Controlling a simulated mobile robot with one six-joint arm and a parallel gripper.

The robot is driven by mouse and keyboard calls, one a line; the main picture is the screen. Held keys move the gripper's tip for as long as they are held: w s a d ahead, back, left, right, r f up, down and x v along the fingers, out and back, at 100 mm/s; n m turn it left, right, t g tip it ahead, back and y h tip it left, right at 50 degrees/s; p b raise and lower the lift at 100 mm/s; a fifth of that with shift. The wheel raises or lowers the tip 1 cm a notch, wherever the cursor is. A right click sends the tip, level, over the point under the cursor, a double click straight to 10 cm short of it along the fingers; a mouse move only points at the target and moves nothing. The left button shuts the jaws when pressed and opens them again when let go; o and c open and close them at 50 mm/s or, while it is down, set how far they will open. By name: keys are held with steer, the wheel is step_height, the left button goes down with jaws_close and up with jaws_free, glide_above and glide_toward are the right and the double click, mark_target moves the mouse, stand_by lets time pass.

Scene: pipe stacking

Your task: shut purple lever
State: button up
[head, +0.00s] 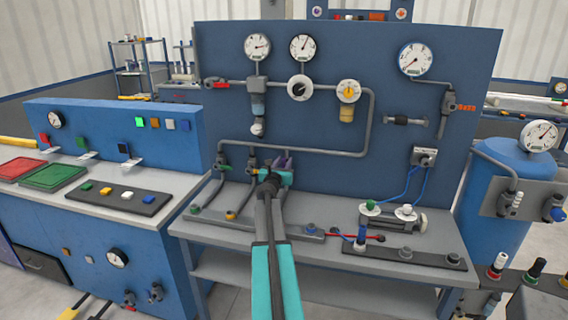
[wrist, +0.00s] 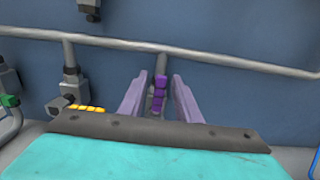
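The purple lever (wrist: 158,94) shows in the wrist view on a grey pipe below the horizontal pipe. It stands roughly in line with that pipe. My gripper (wrist: 160,78) is open, with one light purple finger on each side of the lever. There are visible gaps between the fingers and the lever, but I cannot tell how deep the lever sits between them. In the head view my gripper (head: 280,165) is at the valve row low on the blue panel, and my arm hides much of the lever there.
A yellow lever (wrist: 88,109) sits just left of my gripper, and a green lever (head: 222,163) is further left. The horizontal pipe (wrist: 215,58) runs across just beyond the fingers. The blue panel (head: 330,110) stands close behind. Gauges hang above.

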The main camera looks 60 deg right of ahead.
jaws_close()
steer(key=shift+s+f+b, duration=0.1)
steer(key=shift+b, duration=0.3)
steer(key=s+d+f+m+b, duration=0.1)
steer(key=s+f+m+b, duration=0.4)
steer(key=m+b, duration=1.3)
steer(key=shift+s+d+f+b, duration=0.4)
steer(key=shift+f+b, duration=0.25)
steer(key=shift+b, duration=2.25)
jaws_free()
